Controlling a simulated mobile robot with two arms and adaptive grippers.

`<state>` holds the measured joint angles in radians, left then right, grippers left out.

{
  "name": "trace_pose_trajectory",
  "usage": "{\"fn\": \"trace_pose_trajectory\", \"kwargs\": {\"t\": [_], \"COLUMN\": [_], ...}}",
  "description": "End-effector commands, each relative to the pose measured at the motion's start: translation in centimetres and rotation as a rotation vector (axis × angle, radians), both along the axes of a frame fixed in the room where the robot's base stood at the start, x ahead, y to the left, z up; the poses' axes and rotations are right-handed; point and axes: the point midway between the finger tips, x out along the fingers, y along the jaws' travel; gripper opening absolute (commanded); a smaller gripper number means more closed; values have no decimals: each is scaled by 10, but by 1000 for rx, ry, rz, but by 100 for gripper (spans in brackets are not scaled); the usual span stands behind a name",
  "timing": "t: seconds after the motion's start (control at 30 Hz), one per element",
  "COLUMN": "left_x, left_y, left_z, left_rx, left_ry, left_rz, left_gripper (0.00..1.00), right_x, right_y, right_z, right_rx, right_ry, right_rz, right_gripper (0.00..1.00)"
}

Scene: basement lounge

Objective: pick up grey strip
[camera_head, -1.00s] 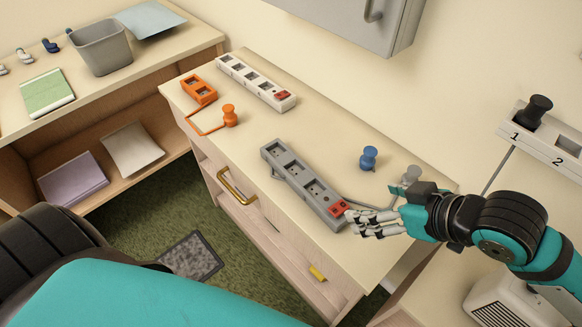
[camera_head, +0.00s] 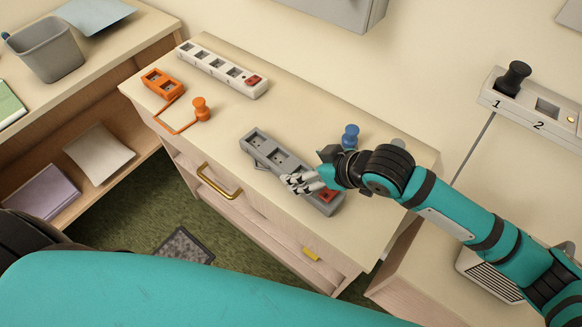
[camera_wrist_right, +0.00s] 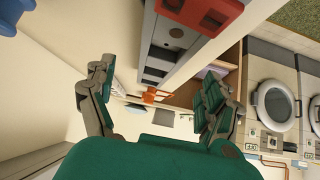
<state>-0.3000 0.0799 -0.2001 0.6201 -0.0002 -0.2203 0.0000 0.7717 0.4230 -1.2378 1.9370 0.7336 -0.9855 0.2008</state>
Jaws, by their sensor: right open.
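The grey strip (camera_head: 262,150) lies on top of the drawer cabinet, with dark sockets and a red switch at its right end. My right gripper (camera_head: 298,183) is over the middle of the strip and hides part of it. In the right wrist view the fingers (camera_wrist_right: 158,70) are spread apart, and the strip (camera_wrist_right: 172,48) with its red switch shows between and beyond them. I cannot tell whether they touch it. My left gripper is not in view.
A white strip (camera_head: 208,64), an orange strip (camera_head: 165,83) and its orange plug (camera_head: 201,109) are at the left of the cabinet top (camera_head: 300,105). A blue plug (camera_head: 350,136) stands behind my right wrist. A grey plug (camera_head: 398,144) is partly hidden. A wall strip (camera_head: 548,108) holds a black plug.

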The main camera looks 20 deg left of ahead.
Motion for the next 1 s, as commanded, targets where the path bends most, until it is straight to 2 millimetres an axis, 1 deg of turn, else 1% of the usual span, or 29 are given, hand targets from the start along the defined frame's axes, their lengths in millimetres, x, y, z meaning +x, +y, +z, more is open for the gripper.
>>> {"fn": "trace_pose_trajectory", "kwargs": {"t": [0.17,0.33,0.43,0.53,0.73,0.77,1.0], "left_x": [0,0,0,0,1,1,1], "left_y": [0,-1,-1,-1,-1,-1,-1], "left_z": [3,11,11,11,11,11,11], "left_rx": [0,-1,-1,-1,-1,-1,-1], "left_ry": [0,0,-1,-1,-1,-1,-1], "left_rz": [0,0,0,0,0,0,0], "left_gripper": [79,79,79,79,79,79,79], "right_x": [3,9,13,15,15,15,15], "right_y": [8,26,33,37,38,38,37], "right_z": [-7,-24,-34,-39,-40,-40,-40], "right_rx": [-1,-2,-1,-1,-1,-1,0], "right_ry": [0,1,0,-1,-1,-1,-1], "right_rz": [0,1,1,1,1,1,1], "right_gripper": [86,86,86,86,86,84,53]}}
